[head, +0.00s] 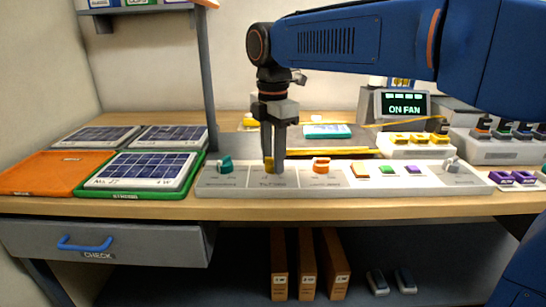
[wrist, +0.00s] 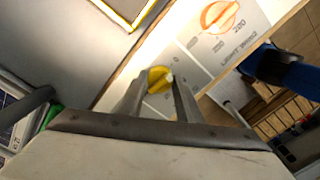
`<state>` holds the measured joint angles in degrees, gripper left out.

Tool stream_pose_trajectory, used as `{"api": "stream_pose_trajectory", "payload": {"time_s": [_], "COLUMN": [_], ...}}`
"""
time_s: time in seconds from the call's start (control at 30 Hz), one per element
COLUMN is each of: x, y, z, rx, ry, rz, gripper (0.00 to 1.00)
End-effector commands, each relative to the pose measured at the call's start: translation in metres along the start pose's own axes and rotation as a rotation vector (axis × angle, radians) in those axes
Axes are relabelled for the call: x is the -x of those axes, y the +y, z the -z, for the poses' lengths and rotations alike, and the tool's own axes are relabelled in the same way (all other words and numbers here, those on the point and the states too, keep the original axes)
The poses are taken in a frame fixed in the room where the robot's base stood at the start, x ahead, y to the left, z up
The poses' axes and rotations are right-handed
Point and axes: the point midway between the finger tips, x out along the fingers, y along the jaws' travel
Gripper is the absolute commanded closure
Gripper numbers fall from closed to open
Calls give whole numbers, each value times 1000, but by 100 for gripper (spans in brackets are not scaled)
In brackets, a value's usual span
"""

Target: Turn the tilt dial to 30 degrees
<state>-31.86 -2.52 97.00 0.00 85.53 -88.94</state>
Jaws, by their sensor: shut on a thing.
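A long grey control panel (head: 335,187) lies along the front of the workbench. A yellow dial (head: 268,165) sits in its second section from the left. My gripper (head: 273,166) points straight down and is shut on this dial. In the wrist view the yellow dial (wrist: 158,80) lies between the two fingertips of my gripper (wrist: 160,82). The fingers hide part of it. The print under it is too small to read, so I cannot tell its angle.
A teal dial (head: 226,164) is to the left, an orange dial (head: 321,165) to the right and a grey dial (head: 453,164) farther right. Orange and green trays (head: 192,177) stand at left. A grey post (head: 206,90) rises behind.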

Motion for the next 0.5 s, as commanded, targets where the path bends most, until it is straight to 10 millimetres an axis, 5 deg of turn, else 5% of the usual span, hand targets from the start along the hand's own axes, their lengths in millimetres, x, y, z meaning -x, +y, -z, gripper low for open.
{"api": "stream_pose_trajectory", "payload": {"time_s": [0.5], "x": [0], "y": [0], "z": [0], "rx": [-484], "ry": [0], "rz": [-1], "gripper": [90]}}
